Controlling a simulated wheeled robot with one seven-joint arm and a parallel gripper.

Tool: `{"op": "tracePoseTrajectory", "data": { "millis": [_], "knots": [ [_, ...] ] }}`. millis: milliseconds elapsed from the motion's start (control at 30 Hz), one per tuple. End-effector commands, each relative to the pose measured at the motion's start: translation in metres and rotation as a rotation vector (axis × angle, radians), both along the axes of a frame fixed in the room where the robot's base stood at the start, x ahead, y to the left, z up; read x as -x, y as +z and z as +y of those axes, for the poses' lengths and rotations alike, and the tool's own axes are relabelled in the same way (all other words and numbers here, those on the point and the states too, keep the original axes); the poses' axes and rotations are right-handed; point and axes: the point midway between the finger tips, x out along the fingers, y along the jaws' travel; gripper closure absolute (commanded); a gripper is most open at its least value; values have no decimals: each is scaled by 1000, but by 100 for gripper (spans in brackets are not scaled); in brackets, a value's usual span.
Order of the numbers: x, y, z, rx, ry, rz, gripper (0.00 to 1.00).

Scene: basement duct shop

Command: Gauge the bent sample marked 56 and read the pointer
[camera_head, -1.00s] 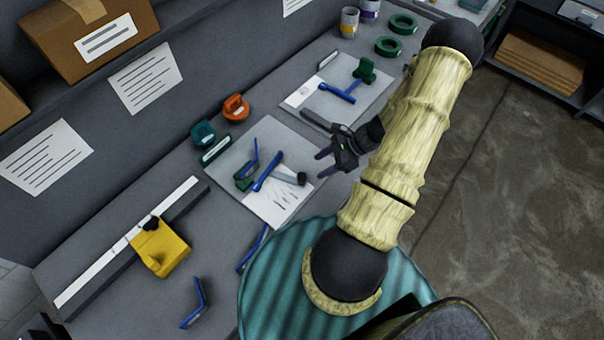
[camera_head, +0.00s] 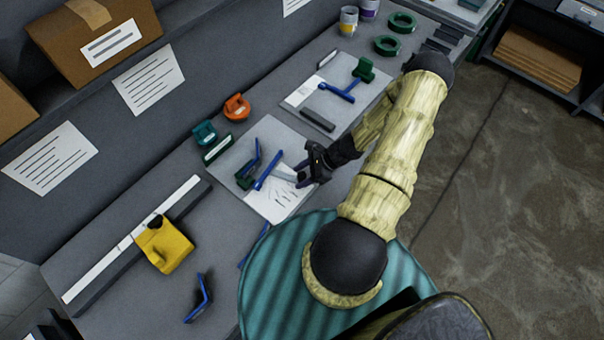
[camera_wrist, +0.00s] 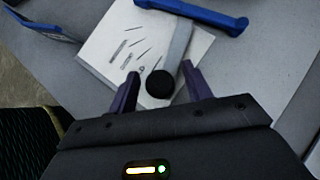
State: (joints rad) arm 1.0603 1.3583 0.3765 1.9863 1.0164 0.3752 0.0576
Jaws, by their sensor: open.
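A gauge lies on a white sheet (camera_head: 263,209), with a blue bar (camera_head: 269,170), a green part (camera_head: 244,180) and a grey arm ending in a black knob. In the wrist view, the knob (camera_wrist: 159,84) and grey arm (camera_wrist: 180,42) lie between my gripper's open fingers (camera_wrist: 161,86), with gaps on both sides. In the head view, my gripper (camera_head: 304,174) is at the sheet's right edge and covers the knob. Blue bent pieces lie at the front (camera_head: 199,298) and partly behind my arm's base (camera_head: 254,243). No mark 56 is legible, and the pointer reading cannot be made out.
A yellow block (camera_head: 164,246) sits on a long rail (camera_head: 130,240) at left. Orange (camera_head: 237,106) and teal (camera_head: 204,133) holders stand behind the sheet. A second sheet (camera_head: 346,112) holds a blue and green tool. A dark bar (camera_head: 318,120) lies close to my wrist.

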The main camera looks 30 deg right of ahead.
Motion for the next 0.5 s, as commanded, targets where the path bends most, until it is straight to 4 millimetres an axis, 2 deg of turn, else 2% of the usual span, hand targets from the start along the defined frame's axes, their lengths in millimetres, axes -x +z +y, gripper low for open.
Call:
{"op": "tracePoseTrajectory", "data": {
  "millis": [67, 300, 333, 500],
  "knots": [
    [0, 0, 0, 0, 0, 0, 50],
    [0, 0, 0, -1, 0, 0, 97],
    [0, 0, 0, -1, 0, 0, 100],
    [0, 0, 0, -1, 1, 0, 100]
  ]
}}
